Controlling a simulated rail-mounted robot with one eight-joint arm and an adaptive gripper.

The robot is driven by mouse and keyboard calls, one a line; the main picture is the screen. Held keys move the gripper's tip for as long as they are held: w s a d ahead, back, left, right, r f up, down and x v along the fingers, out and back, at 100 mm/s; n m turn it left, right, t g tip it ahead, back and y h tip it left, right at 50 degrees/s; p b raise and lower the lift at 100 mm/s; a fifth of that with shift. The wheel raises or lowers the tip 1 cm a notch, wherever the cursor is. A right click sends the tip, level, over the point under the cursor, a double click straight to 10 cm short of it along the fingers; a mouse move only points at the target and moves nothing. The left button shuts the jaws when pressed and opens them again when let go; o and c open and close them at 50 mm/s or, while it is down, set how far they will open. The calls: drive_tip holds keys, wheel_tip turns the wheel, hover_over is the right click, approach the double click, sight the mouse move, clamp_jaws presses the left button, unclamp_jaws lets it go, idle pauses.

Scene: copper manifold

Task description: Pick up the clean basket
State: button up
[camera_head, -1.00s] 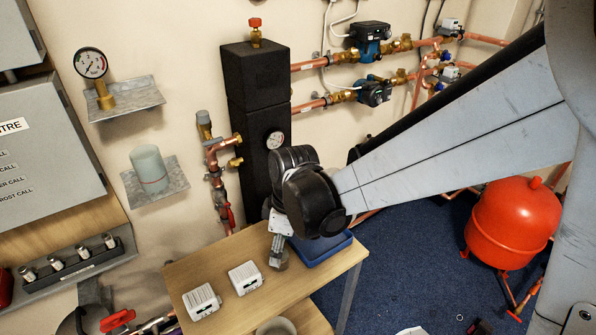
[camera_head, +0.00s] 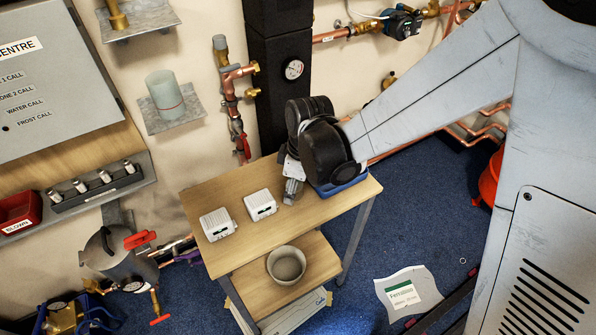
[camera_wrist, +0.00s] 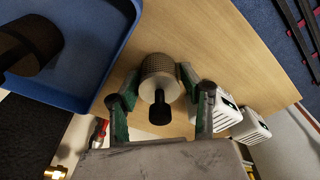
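A light grey mesh basket (camera_wrist: 158,72), which looks clean, is on the wooden table in the wrist view, with its black knob toward the camera. My gripper (camera_wrist: 160,80) is open, its two green-padded fingers on either side of the basket, with the tips close to its sides. Whether either tip touches it, I cannot tell. A darker mesh basket (camera_wrist: 30,42) sits in the blue tray (camera_wrist: 122,25). In the head view my gripper (camera_head: 292,190) is low over the table's back part, mostly hidden by my black wrist, which also covers most of the blue tray (camera_head: 345,184).
Two white boxes (camera_head: 217,223) (camera_head: 260,204) stand on the table (camera_head: 240,238) left of my gripper; they also show in the wrist view (camera_wrist: 212,112). A bowl (camera_head: 286,265) is on the lower shelf. Pipes and a black column (camera_head: 278,90) stand behind the table.

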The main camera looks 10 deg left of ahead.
drive_tip(key=c, duration=0.8)
